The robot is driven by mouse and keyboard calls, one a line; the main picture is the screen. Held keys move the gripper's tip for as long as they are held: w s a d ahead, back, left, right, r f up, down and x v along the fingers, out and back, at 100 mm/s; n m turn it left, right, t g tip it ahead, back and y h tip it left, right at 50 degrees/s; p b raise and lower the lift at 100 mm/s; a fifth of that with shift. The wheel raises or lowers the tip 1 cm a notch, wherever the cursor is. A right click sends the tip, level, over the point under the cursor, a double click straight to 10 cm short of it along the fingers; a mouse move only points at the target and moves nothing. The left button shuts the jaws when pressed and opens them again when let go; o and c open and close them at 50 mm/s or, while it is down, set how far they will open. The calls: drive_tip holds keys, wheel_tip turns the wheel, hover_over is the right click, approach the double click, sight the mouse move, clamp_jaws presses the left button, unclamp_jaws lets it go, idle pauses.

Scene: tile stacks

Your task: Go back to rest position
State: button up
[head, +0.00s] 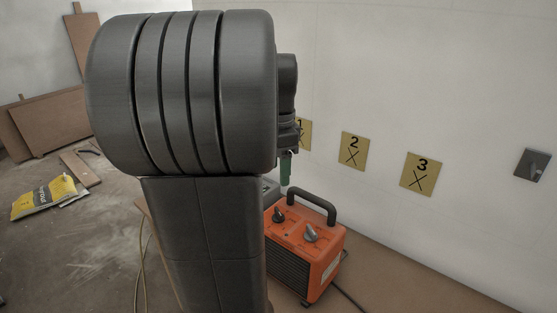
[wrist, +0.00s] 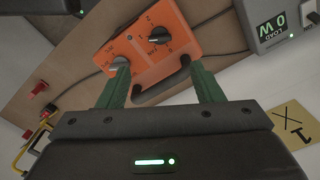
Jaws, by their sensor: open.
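My gripper (wrist: 160,78) shows its two green fingers spread apart in the wrist view, with nothing between them. In the head view my gripper (head: 286,168) is partly hidden behind my own dark arm, with one green finger visible. It hangs above an orange box (head: 318,262) with two knobs and a black handle, apart from it. The orange box also shows in the wrist view (wrist: 138,38), beyond the fingers, with its handle between them in the picture.
Yellow plates numbered 2 (head: 353,151) and 3 (head: 421,174) are on the wall, with plate 1 partly hidden. A grey switch (head: 532,165) is at right. A yellow bag (head: 42,199) and boards lie left.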

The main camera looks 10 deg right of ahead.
sight(278, 211)
drive_tip(key=shift+r, duration=0.75)
drive_tip(key=shift+f, duration=0.15)
wheel_tip(278, 211, down, 14)
drive_tip(key=shift+r, duration=0.15)
drive_tip(key=shift+r, duration=0.1)
